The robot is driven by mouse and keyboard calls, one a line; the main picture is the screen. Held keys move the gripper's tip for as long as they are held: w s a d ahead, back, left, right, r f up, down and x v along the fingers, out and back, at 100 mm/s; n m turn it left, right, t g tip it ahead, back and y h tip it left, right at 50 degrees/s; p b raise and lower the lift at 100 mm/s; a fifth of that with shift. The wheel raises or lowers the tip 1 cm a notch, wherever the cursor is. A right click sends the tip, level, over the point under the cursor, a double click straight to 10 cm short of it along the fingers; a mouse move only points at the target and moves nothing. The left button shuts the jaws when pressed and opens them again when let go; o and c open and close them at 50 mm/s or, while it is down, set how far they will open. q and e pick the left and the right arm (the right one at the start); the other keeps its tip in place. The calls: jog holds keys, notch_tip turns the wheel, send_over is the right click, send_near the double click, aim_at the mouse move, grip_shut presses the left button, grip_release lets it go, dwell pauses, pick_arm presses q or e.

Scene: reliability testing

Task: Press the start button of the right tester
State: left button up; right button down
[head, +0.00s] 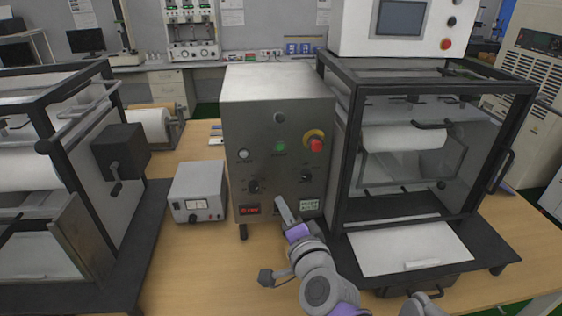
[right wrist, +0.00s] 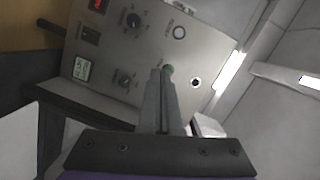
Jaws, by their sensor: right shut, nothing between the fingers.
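A grey metal control box (head: 270,180) stands in the middle of the table in the head view, left of the right-hand chamber. Its front has a green button (head: 280,146), a white round button (head: 243,155) and a red mushroom button (head: 316,145) on a yellow ring. My right gripper (head: 280,203) is shut and empty, in front of the panel's lower part, below the green button. In the right wrist view the fingertips (right wrist: 164,69) partly overlap the green button (right wrist: 169,70); whether they touch it cannot be told. My left gripper is out of view.
A black-framed glass chamber (head: 344,190) with a white roll stands right of the box. A small meter box (head: 197,192) stands to its left. Another chamber (head: 66,150) fills the left side. Bare wooden table lies in front of the meter box.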

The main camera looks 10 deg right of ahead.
aim_at(280, 148)
jog(key=shift+w+d+r+m+t+h+b, duration=0.1)
jog(key=shift+w+d+r+m+t+h, duration=0.15)
jog(key=shift+w+r+m+h, duration=0.5)
jog(key=shift+w+d+r+m+t+h+b, duration=0.1)
jog(key=shift+w+d+m+t+h+b, duration=0.15)
jog(key=shift+m, duration=0.95)
jog(key=shift+w+d+r+m+t+h, duration=0.3)
jog(key=shift+w+r+m+h, duration=0.25)
jog(key=shift+m, duration=0.4)
jog(key=shift+s+f, duration=0.1)
jog(key=shift+s, duration=0.05)
jog(key=w, duration=1.4)
